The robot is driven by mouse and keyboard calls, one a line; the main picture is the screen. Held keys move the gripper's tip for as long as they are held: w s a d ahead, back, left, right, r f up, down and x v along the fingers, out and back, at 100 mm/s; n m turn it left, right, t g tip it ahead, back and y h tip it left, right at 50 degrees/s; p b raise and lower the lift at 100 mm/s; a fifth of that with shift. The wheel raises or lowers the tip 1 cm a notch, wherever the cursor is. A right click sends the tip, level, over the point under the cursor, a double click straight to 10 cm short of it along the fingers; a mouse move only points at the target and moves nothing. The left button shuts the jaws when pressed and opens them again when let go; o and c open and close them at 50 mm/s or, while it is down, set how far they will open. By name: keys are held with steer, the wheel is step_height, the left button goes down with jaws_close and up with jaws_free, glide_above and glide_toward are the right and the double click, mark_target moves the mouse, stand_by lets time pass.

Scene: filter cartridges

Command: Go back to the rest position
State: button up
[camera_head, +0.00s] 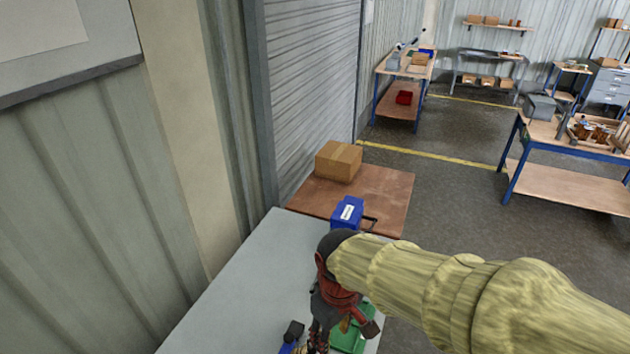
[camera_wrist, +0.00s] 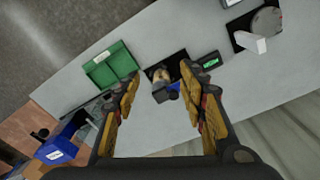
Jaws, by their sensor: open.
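My gripper (camera_wrist: 160,72) is open, its two yellow-padded fingers spread apart above the grey table (camera_wrist: 165,28). In the head view my gripper (camera_head: 318,343) is near the bottom edge, partly hidden by my own arm. In the wrist view a small tan and blue fixture (camera_wrist: 164,84) on a dark base shows between the fingertips. It appears to stand on the table, apart from the fingers; I cannot tell whether it holds a cartridge. A green tray (camera_wrist: 110,65) lies to its left. The green tray is partly hidden in the head view (camera_head: 350,341).
A blue bin (camera_head: 347,212) stands beyond the grey table's end, near a cardboard box (camera_head: 338,160) on a brown surface (camera_head: 385,190). A small dark display (camera_wrist: 207,61) and a round grey device (camera_wrist: 265,22) are on the table. A ribbed wall (camera_head: 80,190) borders the left; open floor lies right.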

steer(key=s+d+r+m+t+b, duration=0.1)
steer(key=s+d+m+t+b, duration=0.1)
steer(key=d, duration=0.5)
steer(key=s+d+r+m+t+b, duration=0.1)
steer(key=s+d+m+t+b, duration=0.2)
steer(key=s+d+m+b, duration=0.2)
steer(key=d+m+b, duration=0.1)
steer(key=d+b, duration=0.2)
steer(key=shift+s, duration=0.3)
